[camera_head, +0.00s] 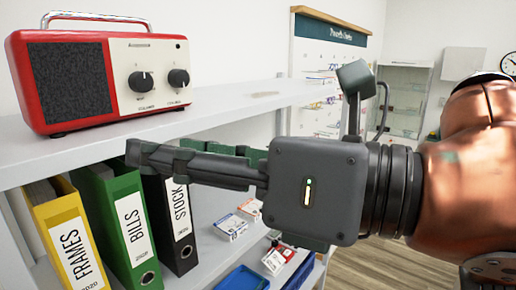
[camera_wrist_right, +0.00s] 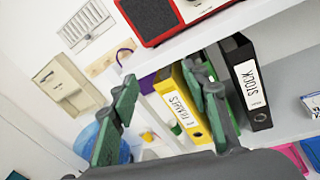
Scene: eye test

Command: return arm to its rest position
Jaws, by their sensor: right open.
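My right gripper (camera_head: 160,153) reaches in from the right in the head view, in front of the shelf unit. Its fingers point left and overlap the top of the black STOCK binder (camera_head: 182,235). In the right wrist view the green-padded fingers of the gripper (camera_wrist_right: 160,85) stand wide apart with nothing held between them. The yellow FRAMES binder (camera_wrist_right: 186,105) shows beyond the gap. The right finger partly hides the green BILLS binder, which shows clearly in the head view (camera_head: 122,225). My left gripper is not in view.
A red radio (camera_head: 100,78) stands on the upper shelf board (camera_head: 225,103), just above and left of the fingers. Small boxes (camera_head: 230,227) and a blue tray (camera_head: 243,280) lie on the lower shelf. Wooden floor shows at right.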

